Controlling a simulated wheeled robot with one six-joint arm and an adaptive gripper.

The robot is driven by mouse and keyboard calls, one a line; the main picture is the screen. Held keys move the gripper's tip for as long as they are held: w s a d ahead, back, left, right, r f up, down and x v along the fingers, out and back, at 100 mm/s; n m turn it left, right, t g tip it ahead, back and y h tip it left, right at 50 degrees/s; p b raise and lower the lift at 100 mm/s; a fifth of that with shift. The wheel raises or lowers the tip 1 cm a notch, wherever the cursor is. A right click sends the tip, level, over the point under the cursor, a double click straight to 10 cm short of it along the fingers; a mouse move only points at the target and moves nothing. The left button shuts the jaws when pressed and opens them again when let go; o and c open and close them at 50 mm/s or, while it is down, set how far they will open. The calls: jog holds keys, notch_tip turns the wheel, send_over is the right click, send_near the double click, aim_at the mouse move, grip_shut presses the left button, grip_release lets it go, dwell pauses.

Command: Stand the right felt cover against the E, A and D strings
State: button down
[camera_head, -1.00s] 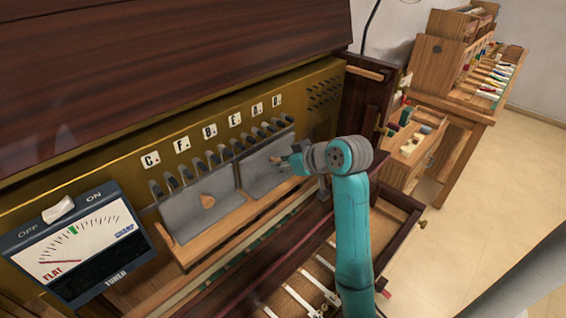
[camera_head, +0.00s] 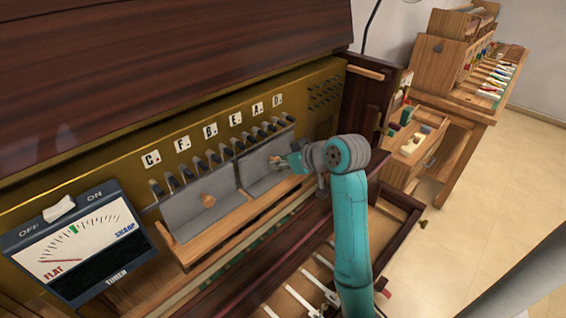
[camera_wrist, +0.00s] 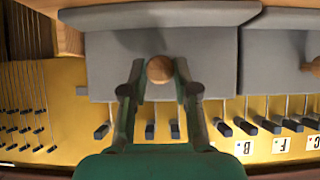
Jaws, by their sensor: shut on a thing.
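The right felt cover (camera_head: 258,172) is a grey panel with a round wooden knob, standing on a wooden ledge below the E, A and D labels (camera_head: 257,107). My gripper (camera_wrist: 160,75) is shut on its wooden knob (camera_wrist: 159,69), one finger on each side. The grey panel (camera_wrist: 110,60) spreads behind the fingers in the wrist view. Strings run from its edge to dark tuning pins (camera_wrist: 174,131). I cannot tell whether the panel touches the strings. The left felt cover (camera_head: 185,213) stands beside it with its own knob (camera_head: 207,200).
A tuner (camera_head: 80,245) with a dial and ON/OFF switch sits at the left. The dark piano lid (camera_head: 170,60) hangs above. An open drawer (camera_head: 395,215) and a wooden workbench (camera_head: 450,110) with tools are at the right. Floor is clear there.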

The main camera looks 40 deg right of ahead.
jog(key=shift+w, duration=0.7)
jog(key=c, duration=0.8)
grip_release()
jog(key=s, duration=0.2)
jog(key=s+r, duration=0.1)
jog(key=s, duration=0.2)
jog(key=s+r, duration=0.1)
jog(key=s, duration=0.2)
jog(key=shift+d, duration=0.1)
jog(key=shift+s, duration=0.15)
